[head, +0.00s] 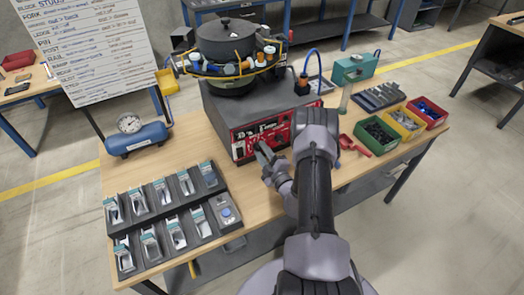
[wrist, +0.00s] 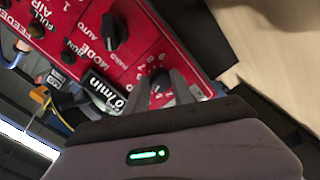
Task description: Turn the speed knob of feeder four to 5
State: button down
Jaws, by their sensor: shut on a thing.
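The feeder's red control panel (head: 247,142) is on the front of a dark box under the bowl. My gripper (head: 261,152) is at this panel in the head view. The wrist view shows the red panel (wrist: 88,38) close up and tilted, with a dark knob (wrist: 160,84) between the two fingers of my gripper (wrist: 159,77). The fingers are shut on this knob; they hide part of it and of its scale, and I cannot read its setting. A black mode knob (wrist: 113,30) is beside it, and a display (wrist: 118,104) ends in "0/min".
A blue tank with a gauge (head: 137,137) stands left of the feeder. Black trays (head: 160,207) with several packs lie at the front left. Green (head: 375,135), yellow and red bins are at the right. Bare wood (head: 205,150) shows between trays and feeder.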

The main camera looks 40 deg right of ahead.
jog(key=m, duration=0.5)
jog(key=shift+a+f+m, duration=0.1)
jog(key=shift+m, duration=0.6)
jog(key=c, duration=1.1)
grip_release()
jog(key=p+v, duration=0.3)
jog(key=v, duration=1.4)
jog(key=shift+s+a, duration=0.1)
jog(key=shift+s, duration=0.05)
